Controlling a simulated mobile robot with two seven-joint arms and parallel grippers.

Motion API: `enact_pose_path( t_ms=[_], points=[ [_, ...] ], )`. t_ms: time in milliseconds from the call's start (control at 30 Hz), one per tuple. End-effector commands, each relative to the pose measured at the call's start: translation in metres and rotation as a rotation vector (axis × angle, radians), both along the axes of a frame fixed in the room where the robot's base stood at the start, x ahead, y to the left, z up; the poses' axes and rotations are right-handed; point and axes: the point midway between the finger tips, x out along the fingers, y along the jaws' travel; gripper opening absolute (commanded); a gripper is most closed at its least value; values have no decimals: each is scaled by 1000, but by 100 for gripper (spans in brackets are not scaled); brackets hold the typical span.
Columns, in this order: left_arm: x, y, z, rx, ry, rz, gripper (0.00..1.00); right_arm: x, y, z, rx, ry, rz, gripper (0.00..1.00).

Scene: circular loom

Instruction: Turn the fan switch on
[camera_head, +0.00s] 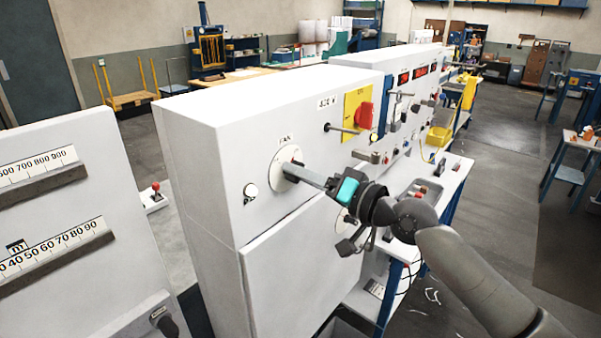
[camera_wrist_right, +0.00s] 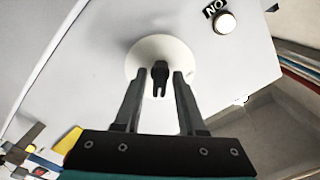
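The fan switch shows in the right wrist view as a round white disc (camera_wrist_right: 146,52) with a dark knob (camera_wrist_right: 159,76) standing out from it. In the head view the disc (camera_head: 283,157) sits under a FAN label on the front of the white cabinet (camera_head: 232,212), and my fingers hide the knob. My right gripper (camera_head: 292,170) points at the disc. In the right wrist view its fingers (camera_wrist_right: 160,88) are apart, one on each side of the knob, with narrow gaps visible. Whether they touch it lower down I cannot tell. My left gripper is not in view.
A round white button or lamp (camera_head: 250,190) marked ON is left of the switch; it also shows in the right wrist view (camera_wrist_right: 224,22). A red rotary switch on a yellow plate (camera_head: 352,100) and a protruding rod (camera_head: 343,129) are further right.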

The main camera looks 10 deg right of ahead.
Motion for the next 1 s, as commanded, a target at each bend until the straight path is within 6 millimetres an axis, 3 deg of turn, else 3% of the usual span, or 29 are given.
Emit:
enact_pose_path(
  t_ms=[367, 800, 1000],
  points=[
    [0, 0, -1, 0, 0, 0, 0, -3, -3, -1, -5, -2, -1, 50],
    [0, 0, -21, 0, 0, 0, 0, -50, -40, -3, -8, -3, -1, 50],
    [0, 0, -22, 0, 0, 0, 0, -56, -43, 0, -5, -4, 0, 50]
  ],
)
